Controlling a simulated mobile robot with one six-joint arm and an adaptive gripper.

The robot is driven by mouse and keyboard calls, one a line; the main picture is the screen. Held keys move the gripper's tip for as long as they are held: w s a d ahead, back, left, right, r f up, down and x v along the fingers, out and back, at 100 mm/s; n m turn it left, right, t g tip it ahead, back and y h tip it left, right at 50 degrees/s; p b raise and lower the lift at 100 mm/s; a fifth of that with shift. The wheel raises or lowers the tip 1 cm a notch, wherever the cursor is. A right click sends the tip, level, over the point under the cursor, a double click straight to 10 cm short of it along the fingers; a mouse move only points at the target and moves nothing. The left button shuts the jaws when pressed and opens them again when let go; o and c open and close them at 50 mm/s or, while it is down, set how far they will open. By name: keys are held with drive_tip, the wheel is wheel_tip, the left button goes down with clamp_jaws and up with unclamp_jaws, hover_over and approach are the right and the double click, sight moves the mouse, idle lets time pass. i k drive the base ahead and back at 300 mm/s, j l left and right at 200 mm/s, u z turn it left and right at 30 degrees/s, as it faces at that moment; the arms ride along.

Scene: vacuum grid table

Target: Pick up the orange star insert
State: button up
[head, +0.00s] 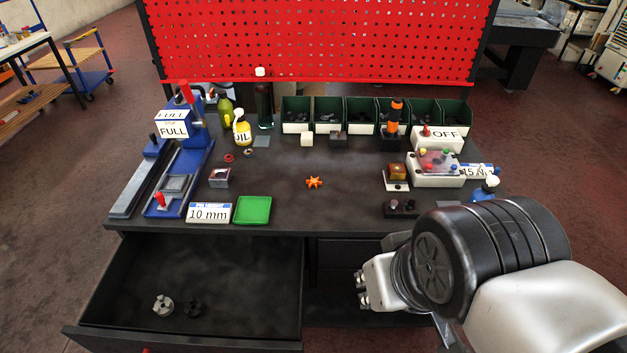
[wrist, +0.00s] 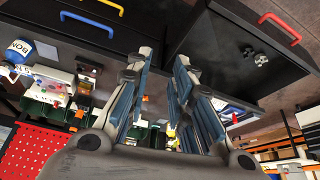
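The orange star insert (head: 314,182) lies flat on the bare middle of the dark table top in the head view, with nothing touching it. In the wrist view I cannot pick it out for sure. My gripper (wrist: 163,62) shows in the wrist view with its two blue-grey fingers apart and nothing between them. In the head view my arm is at the lower right, in front of the table's front edge, well to the right of the star and nearer the camera. My fingers cannot be made out there.
A green tray (head: 253,210) and a 10 mm sign (head: 209,213) stand left of the star. A blue press (head: 184,170) is farther left. Green bins (head: 296,115) line the back. An open drawer (head: 220,270) juts out front left.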

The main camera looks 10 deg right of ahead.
sight(315, 182)
drive_tip(key=i+l+u, duration=0.2)
drive_tip(key=i, duration=0.25)
drive_tip(key=i+l+u, duration=0.15)
drive_tip(key=i+l, duration=0.3)
